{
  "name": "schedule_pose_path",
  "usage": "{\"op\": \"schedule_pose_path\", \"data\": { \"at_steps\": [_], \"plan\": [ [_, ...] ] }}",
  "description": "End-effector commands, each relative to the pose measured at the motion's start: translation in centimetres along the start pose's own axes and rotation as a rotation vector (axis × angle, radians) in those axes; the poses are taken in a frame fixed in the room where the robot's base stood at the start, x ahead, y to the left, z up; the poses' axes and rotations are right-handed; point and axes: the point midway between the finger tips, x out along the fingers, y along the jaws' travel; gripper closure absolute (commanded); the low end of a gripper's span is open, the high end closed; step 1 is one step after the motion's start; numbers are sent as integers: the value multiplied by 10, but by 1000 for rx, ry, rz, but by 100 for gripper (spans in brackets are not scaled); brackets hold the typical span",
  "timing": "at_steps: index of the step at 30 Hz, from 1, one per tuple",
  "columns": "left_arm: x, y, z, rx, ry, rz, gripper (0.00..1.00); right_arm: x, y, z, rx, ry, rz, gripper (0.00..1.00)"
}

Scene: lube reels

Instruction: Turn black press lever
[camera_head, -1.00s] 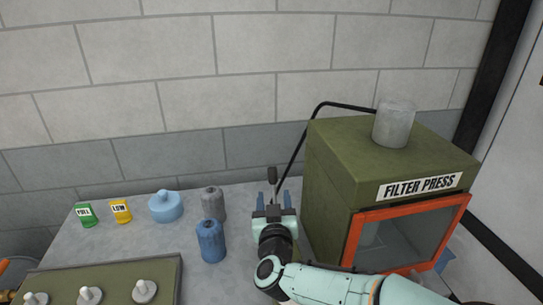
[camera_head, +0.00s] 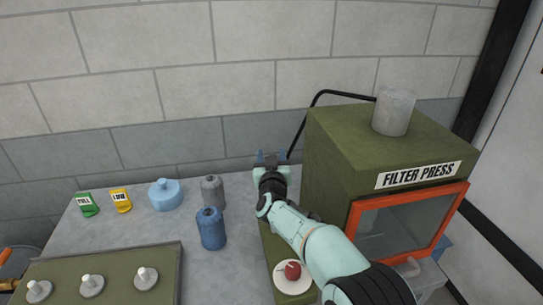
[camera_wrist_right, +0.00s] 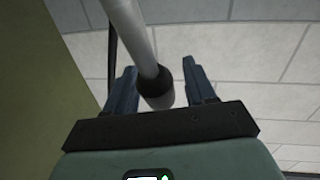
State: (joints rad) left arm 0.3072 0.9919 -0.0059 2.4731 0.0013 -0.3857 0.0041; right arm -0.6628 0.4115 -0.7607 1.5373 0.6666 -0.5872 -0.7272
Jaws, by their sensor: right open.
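In the wrist view, a grey rod with a black end knob (camera_wrist_right: 158,92) comes down between my right gripper's two fingers; it looks like the press lever. My right gripper (camera_wrist_right: 160,88) is open, with a finger on each side of the knob and gaps visible. In the head view, my right gripper (camera_head: 271,158) is beside the left side of the green filter press (camera_head: 330,180), fingers pointing toward the wall. The lever is mostly hidden behind the gripper there, and I cannot tell its angle. My left gripper is not in view.
A black bent pipe (camera_head: 315,103) runs from the grey cylinder (camera_head: 394,112) down behind the press. Blue (camera_head: 211,229) and grey (camera_head: 213,192) bottles stand left of my arm. A white disc with a red knob (camera_head: 292,271) lies close beside my forearm.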

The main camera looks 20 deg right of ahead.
Motion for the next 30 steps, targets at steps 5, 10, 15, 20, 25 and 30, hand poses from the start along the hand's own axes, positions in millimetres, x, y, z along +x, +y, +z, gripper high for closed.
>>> {"op": "schedule_pose_path", "data": {
  "at_steps": [5,10,15,20,25,30],
  "plan": [
    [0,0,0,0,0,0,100,4,0,0,1,0,1,45],
    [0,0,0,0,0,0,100,4,0,0,1,0,0,45],
    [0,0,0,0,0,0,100,4,0,0,1,0,0,100],
    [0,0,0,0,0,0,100,3,0,0,1,2,0,100],
    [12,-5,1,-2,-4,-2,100,-2,1,0,7,30,3,100],
    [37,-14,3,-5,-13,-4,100,-15,4,-3,24,109,9,100]
  ]
}}
